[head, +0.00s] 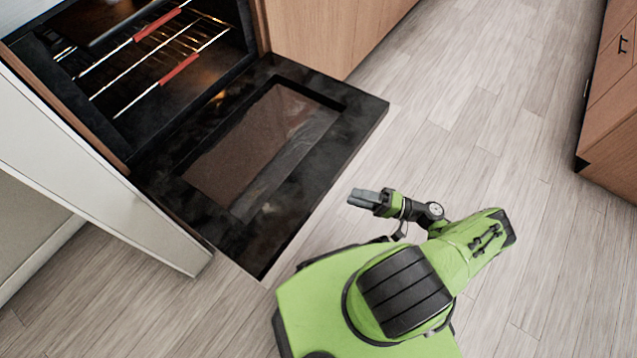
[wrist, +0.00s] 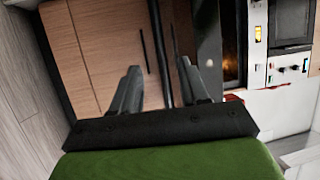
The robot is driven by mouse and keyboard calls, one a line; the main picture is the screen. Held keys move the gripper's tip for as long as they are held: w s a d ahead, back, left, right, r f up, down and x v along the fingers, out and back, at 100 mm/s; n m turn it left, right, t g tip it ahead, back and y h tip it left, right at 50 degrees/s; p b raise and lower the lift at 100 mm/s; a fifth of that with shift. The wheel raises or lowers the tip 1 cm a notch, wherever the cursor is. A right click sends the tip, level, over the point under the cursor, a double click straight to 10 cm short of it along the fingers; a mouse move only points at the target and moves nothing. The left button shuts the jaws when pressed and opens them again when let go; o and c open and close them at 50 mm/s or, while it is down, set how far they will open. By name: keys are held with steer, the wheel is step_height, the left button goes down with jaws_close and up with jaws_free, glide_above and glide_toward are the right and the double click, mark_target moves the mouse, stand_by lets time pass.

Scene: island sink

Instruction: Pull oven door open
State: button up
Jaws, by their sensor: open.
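The oven door (head: 330,105) is dark and folded down in the head view, lying out flat in front of the oven with its glass panel facing up. The oven cavity (head: 120,90) is exposed and lit inside, with wire racks. My gripper (head: 358,197) is beyond the door's outer edge, over the floor, apart from the door in the picture. In the wrist view my gripper (wrist: 160,85) shows its two fingers spread with nothing held between them. A dark upright strip stands beyond the fingers; I cannot tell for certain that it is the door. The door's handle is not visible.
Wooden cabinets (head: 320,30) stand beside the oven at the back. A white panel (head: 90,170) stands at the left of the door. Another wooden cabinet (head: 612,120) is at the far right. The wooden floor (head: 480,90) between them is clear.

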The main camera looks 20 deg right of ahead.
steer(key=x, duration=1.1)
steer(key=shift+w, duration=0.1)
jaws_close()
